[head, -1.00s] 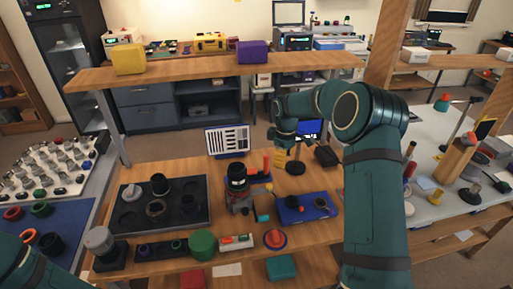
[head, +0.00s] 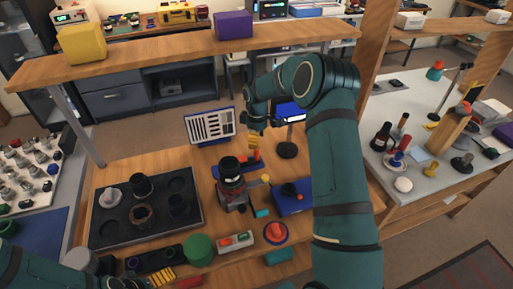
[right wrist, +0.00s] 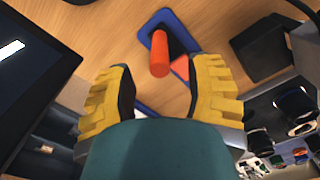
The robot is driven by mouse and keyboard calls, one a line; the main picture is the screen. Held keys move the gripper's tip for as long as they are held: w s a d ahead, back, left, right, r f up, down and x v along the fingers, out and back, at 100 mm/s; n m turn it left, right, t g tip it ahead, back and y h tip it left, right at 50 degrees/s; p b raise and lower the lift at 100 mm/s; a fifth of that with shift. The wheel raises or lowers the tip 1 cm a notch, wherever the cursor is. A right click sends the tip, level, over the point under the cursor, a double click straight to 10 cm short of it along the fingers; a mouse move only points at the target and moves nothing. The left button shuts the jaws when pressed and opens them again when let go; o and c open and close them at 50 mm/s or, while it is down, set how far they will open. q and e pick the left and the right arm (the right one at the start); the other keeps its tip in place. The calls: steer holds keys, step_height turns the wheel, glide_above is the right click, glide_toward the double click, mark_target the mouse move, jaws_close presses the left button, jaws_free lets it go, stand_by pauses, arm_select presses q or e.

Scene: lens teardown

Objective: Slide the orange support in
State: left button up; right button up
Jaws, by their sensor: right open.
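The orange support (right wrist: 160,55) shows in the right wrist view as an upright orange cylinder beside an orange wedge, in or on a blue-edged holder (right wrist: 183,20). In the head view the orange support (head: 254,157) stands just behind the dark lens assembly (head: 231,170), partly hidden by my right gripper. My right gripper (head: 253,142) is open, with its yellow fingers above the support. In the wrist view the open fingers (right wrist: 163,90) lie either side of the cylinder's line, with no contact visible. My left gripper (head: 160,279) shows only in part at the lower left; its opening is unclear.
A black tray (head: 105,235) with lens parts lies to the left. A blue tray (head: 285,208) lies right of the assembly, with a red round part (head: 275,232) and a green cylinder (head: 199,248) in front.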

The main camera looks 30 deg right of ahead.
steer(key=shift+f, duration=2.2)
jaws_close()
